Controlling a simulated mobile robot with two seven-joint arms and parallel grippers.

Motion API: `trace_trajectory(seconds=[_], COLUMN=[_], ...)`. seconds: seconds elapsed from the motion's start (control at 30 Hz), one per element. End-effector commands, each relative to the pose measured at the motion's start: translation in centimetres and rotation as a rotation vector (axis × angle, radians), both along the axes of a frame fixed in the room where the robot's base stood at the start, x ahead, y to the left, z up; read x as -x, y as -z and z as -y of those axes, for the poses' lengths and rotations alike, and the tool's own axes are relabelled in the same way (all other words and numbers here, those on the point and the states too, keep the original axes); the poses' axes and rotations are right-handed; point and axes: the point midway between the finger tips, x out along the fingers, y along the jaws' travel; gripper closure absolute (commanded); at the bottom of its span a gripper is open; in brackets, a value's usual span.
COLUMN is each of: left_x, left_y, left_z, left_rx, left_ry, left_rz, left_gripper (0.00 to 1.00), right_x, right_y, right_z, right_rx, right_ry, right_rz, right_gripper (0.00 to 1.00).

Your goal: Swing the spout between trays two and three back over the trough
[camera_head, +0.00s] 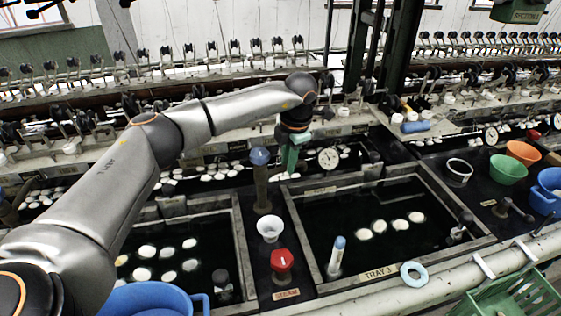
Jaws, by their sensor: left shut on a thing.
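The spout (262,190) is a dark upright post with a blue knob, standing on the strip between two trays. Tray three (380,273), labelled TRAY 3, is right of it and holds dark water with several white cocoons (391,226). The tray to the left, which I take as tray two (240,245), also holds several cocoons and is partly hidden by my left arm. My left gripper (290,158) is just right of the blue knob, pointing down, shut on what seems to be the spout's outlet. The contact is too small to see clearly. My right gripper is out of view.
On the strip stand a white cup (270,228) and a red knob (282,262). A blue-topped bottle (337,256) stands in tray three. A pale blue ring (413,274) lies on its front edge. A round gauge (328,158) is near the gripper. Bowls (508,169) stand right.

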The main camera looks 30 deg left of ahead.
Motion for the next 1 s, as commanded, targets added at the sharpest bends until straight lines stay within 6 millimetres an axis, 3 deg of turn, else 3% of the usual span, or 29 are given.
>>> trace_trajectory(seconds=[0.4, 1.0], left_x=[-1.5, -1.2], left_y=[-0.3, -0.3], left_z=[-2.0, -6.2], left_rx=[-0.001, 0.0], left_ry=[-0.386, -0.95], left_rz=[0.002, 0.004], left_gripper=[1.0, 1.0], right_x=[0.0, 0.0], right_y=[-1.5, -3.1], right_z=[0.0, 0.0], right_rx=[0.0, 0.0], right_ry=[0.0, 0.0], right_rz=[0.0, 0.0], right_gripper=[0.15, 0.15])
